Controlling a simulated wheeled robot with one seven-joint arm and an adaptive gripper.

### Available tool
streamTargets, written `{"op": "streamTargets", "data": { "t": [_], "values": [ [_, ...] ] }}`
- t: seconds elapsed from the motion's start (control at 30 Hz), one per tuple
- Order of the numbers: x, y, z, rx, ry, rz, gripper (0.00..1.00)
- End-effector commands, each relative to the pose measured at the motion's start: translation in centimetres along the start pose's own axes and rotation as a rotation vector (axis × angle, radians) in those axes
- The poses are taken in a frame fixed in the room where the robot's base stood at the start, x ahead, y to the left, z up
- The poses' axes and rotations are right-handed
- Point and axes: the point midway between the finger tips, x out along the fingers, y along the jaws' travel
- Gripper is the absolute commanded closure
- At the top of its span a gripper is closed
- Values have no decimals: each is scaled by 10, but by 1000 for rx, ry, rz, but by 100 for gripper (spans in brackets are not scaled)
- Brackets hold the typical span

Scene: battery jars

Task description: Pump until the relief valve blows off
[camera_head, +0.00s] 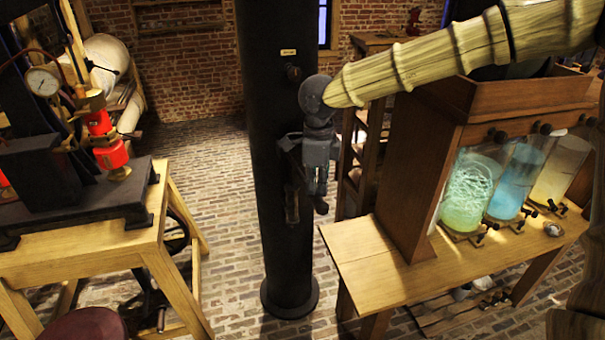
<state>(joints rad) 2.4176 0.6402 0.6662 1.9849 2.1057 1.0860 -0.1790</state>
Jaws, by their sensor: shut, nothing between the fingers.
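On the left, a wooden bench carries a black iron device (75,195), which seems to be the pump. A round white pressure gauge (41,81) stands over it. Beside the gauge is a fitting with a brass top (91,98) and red body parts (110,152); I cannot tell if this is the relief valve. A pump handle cannot be made out clearly. My gripper (320,207) hangs down from the end of my arm near the picture's middle, in front of the black pillar. It is shut and empty, well right of the bench and apart from it.
The black pillar (268,230) stands between the two benches. On the right, a wooden table (362,262) holds a wooden cabinet (420,165) and glass jars with green, blue and pale liquid (516,180). Open brick floor (228,235) lies between the left bench and the pillar.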

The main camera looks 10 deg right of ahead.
Motion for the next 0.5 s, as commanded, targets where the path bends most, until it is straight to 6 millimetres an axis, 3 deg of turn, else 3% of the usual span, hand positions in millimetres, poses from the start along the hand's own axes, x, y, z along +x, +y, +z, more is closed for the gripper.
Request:
{"op": "streamTargets", "data": {
  "t": [0.5],
  "values": [
    [66, 1, 0, -2, 2, 3, 100]
  ]
}}
